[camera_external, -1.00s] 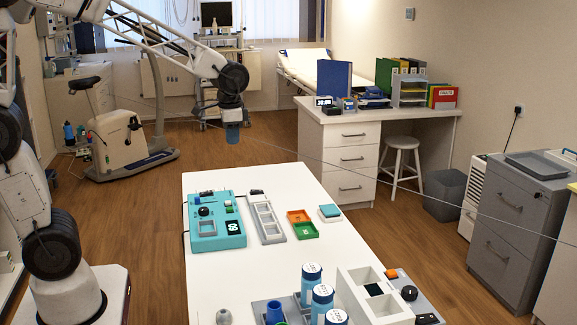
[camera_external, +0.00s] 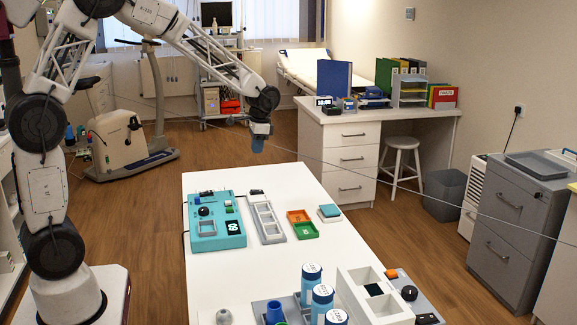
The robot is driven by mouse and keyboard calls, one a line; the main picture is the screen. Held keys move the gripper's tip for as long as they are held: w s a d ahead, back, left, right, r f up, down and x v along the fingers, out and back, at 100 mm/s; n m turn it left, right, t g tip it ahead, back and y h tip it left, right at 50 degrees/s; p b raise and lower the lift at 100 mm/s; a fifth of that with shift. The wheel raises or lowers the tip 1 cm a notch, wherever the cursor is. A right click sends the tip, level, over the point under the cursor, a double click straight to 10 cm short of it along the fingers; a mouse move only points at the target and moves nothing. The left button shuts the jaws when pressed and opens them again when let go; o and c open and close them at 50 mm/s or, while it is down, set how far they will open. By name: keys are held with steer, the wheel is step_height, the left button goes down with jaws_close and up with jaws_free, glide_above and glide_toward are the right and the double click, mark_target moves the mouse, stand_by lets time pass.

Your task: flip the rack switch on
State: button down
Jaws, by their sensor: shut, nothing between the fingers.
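My gripper (camera_external: 258,147) hangs in the air beyond the far edge of the white table, shut and empty, pointing down. It touches nothing. A long grey rack (camera_external: 269,226) with several compartments lies on the table, with a small dark part (camera_external: 257,192) at its far end; I cannot tell if this is the switch. I cannot tell any switch's position.
Orange (camera_external: 298,216) and green (camera_external: 305,231) trays and a teal-and-white block (camera_external: 329,212) lie right of the rack. Blue bottles (camera_external: 309,284), a white divided box (camera_external: 362,286) and a grey panel with a black knob (camera_external: 409,293) stand near the front. The table's middle is clear.

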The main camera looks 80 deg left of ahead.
mark_target(253, 190)
steer(key=shift+w+a+f, duration=0.2)
steer(key=shift+a+f, duration=0.2)
steer(key=shift+a, duration=0.2)
steer(key=shift+w+a+f, duration=0.15)
steer(key=shift+a+f, duration=0.25)
steer(key=shift+a, duration=0.15)
steer(key=shift+f, duration=0.1)
steer(key=f, duration=0.4)
steer(key=s+f, duration=0.1)
steer(key=f, duration=0.4)
steer(key=s+f, duration=0.1)
steer(key=f, duration=0.3)
steer(key=shift+f, duration=0.35)
